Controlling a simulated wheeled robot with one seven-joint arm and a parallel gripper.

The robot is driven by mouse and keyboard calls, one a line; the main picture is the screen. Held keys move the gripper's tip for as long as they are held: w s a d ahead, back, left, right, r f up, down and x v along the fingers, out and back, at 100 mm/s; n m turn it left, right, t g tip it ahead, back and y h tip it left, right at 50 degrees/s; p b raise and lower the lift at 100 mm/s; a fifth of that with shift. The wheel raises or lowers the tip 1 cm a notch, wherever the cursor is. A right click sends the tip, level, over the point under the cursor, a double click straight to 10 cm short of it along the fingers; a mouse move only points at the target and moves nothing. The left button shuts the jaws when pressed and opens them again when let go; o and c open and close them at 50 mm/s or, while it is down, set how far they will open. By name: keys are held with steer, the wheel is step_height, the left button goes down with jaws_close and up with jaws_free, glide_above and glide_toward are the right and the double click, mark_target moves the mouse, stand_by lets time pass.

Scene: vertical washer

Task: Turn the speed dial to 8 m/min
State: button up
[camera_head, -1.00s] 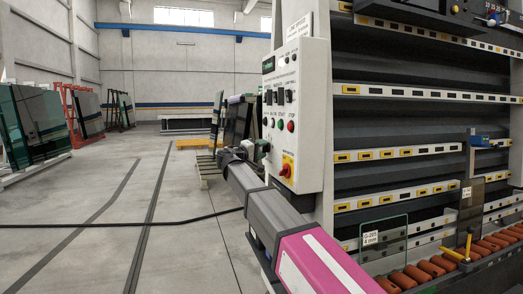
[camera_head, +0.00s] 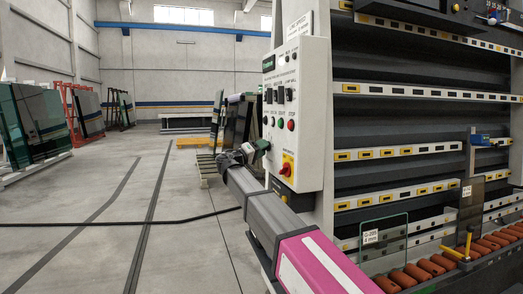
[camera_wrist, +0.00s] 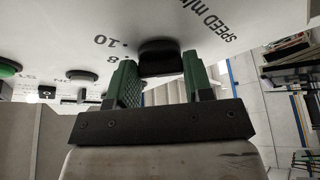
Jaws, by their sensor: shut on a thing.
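The speed dial (camera_wrist: 158,50) is a black knob on the white panel face in the wrist view. The panel is printed "SPEED m/min", with 10 and 8 legible beside the knob to its left. My gripper (camera_wrist: 159,70) has green fingers, one on each side of the dial, and is shut on it. The dial's pointer mark is not visible, so its setting cannot be read. In the head view, my gripper (camera_head: 258,148) reaches the left edge of the control panel (camera_head: 311,110), and the dial is hidden there.
The panel front carries a red-and-yellow main switch (camera_head: 287,168) and several small buttons and black switches. The washer's rails and orange rollers (camera_head: 418,272) stand to the right. A small glass sheet (camera_head: 384,240) stands there. The floor at left is open.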

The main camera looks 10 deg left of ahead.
steer(key=shift+f, duration=0.1)
steer(key=o, duration=0.9)
steer(key=v, duration=1.1)
steer(key=shift+d, duration=0.1)
